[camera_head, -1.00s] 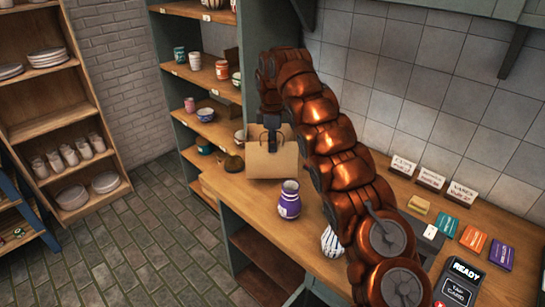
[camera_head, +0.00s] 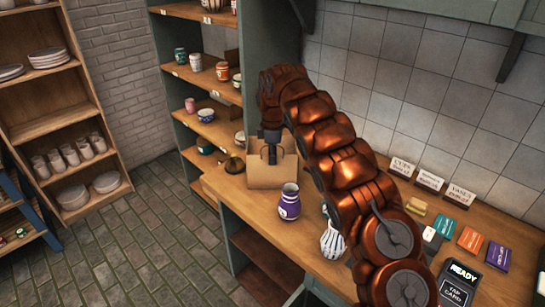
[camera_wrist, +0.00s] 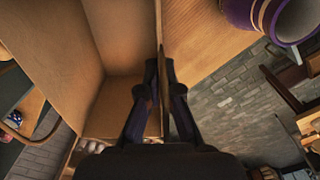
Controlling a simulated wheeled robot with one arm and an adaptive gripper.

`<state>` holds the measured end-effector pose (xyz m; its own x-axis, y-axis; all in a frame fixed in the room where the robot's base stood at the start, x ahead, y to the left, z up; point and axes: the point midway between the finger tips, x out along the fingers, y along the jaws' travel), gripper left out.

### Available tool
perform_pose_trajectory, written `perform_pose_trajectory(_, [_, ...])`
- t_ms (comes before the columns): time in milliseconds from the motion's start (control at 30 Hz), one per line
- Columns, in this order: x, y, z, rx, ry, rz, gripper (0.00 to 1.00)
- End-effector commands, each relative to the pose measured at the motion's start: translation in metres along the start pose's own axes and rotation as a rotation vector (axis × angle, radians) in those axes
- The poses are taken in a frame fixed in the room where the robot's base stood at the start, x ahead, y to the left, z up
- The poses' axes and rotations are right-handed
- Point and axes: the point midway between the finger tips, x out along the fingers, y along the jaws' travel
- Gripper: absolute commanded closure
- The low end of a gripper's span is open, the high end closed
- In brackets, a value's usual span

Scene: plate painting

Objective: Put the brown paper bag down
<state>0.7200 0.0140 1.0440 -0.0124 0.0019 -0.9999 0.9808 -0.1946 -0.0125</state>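The brown paper bag (camera_head: 270,174) is upright at the far left end of the wooden counter, and I cannot tell whether its base touches the wood. My gripper (camera_head: 271,146) is above the bag, at its top edge. In the wrist view, my gripper (camera_wrist: 164,75) has its two fingers closed on either side of one thin wall of the bag (camera_wrist: 125,65). The bag's open inside shows to the left of the fingers. A dark loop, perhaps a handle, shows at the left. The bag's underside is hidden.
A purple vase (camera_head: 289,204) stands close to the bag, on its near right. A white striped vase (camera_head: 332,241) stands farther along, partly behind my arm. Shelves of pottery (camera_head: 215,130) stand behind the bag. Signs and a card reader (camera_head: 459,286) are at the right.

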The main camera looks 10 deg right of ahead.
Motion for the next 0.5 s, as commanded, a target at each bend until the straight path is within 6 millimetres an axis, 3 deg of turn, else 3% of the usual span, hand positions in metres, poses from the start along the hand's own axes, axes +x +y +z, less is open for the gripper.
perform_pose_trajectory(233, [0.0045, 0.0001, 0.0001, 0.000, 0.000, 0.000, 1.00])
perform_pose_trajectory(500, [0.0034, 0.0000, 0.0001, 0.000, 0.000, -0.001, 0.72])
